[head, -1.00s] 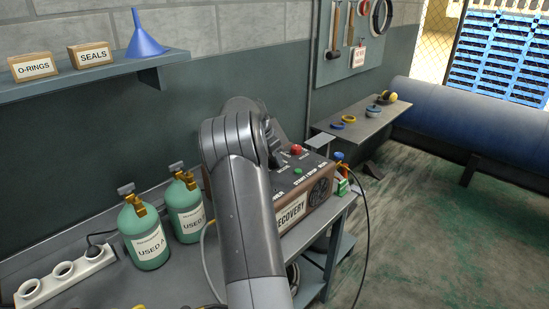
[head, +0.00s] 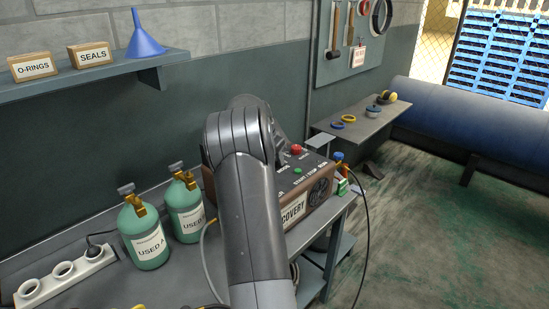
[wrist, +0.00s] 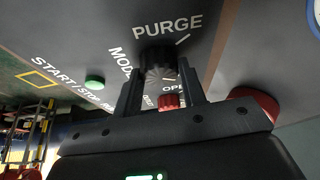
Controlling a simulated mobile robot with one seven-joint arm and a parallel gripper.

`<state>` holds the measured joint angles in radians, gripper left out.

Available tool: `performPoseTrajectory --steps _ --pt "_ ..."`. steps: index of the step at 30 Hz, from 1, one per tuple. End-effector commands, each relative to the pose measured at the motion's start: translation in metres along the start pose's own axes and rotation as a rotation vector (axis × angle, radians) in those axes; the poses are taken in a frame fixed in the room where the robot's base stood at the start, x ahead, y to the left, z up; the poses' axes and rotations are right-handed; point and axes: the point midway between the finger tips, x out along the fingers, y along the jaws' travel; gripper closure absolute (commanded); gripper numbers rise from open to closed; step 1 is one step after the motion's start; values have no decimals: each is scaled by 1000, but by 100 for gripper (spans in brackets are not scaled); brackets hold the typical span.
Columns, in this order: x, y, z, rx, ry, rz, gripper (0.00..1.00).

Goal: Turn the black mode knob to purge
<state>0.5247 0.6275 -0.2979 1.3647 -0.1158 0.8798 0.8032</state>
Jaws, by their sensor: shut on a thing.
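The black mode knob (wrist: 157,55) is in the upper middle of the wrist view, on the dark panel just below the printed word PURGE. My gripper (wrist: 158,76) is shut on the knob, with one finger on each side of it. A short white line shows at the knob's upper right, beside PURGE; I cannot tell whether it is on the knob or the panel. In the head view the brown recovery unit (head: 321,188) stands on the bench, and my arm hides the knob and my gripper.
On the panel are a green button (wrist: 95,82), a small red knob (wrist: 168,101) and a larger red part (wrist: 254,103) close to the right finger. Two green cylinders, one of them USED A (head: 147,238), and a power strip (head: 65,274) stand left of my arm.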

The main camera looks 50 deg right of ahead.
Motion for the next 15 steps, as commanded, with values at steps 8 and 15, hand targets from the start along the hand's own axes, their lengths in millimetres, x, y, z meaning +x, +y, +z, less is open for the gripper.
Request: performPoseTrajectory --steps 8,15 --pt "0 2 0 -240 -1 -101 85" --pt "0 3 -1 -449 -1 -189 85"
